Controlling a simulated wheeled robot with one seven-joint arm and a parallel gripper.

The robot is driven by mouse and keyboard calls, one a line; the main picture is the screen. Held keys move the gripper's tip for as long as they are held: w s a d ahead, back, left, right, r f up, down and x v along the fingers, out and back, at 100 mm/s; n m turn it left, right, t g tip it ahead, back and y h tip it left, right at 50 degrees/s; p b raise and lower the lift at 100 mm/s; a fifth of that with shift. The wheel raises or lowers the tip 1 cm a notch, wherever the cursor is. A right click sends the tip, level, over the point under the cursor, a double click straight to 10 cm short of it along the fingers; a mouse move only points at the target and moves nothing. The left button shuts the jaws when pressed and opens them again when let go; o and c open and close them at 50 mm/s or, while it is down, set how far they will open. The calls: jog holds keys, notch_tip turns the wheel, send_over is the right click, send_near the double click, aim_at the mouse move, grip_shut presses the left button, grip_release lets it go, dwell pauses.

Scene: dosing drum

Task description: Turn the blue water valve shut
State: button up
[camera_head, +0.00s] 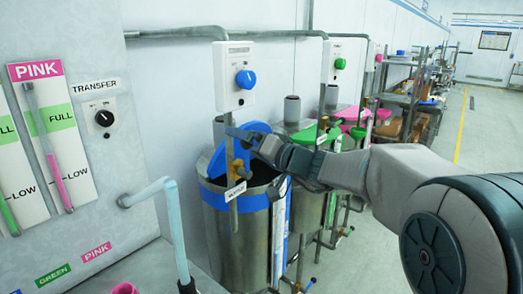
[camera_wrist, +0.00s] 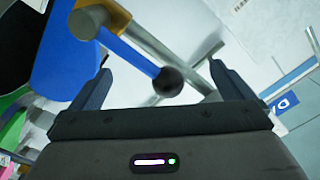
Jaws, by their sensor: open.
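The blue water valve is a brass body (camera_head: 237,169) on a vertical pipe above the drum, with a small tag below it. Its blue lever (camera_wrist: 130,54) with a dark ball end (camera_wrist: 168,82) shows in the wrist view. My gripper (camera_wrist: 160,70) is open, and the lever's ball end lies between its two fingers in that view. I cannot tell whether either finger touches it. In the head view my gripper (camera_head: 251,140) is at the valve, over the drum's right side, and hides part of the lever.
The steel drum (camera_head: 232,228) stands open below, its blue lid (camera_head: 222,160) raised behind the valve. A blue knob box (camera_head: 235,77) hangs above. Green-lidded and pink-lidded drums stand behind. A panel (camera_head: 90,150) with gauges fills the left; the aisle at right is clear.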

jog(key=shift+w+d+f, duration=0.1)
jog(key=shift+w+d, duration=0.05)
jog(key=shift+w+d+f+b, duration=0.2)
jog(key=shift+w+d+b, duration=0.5)
jog(key=shift+w, duration=0.25)
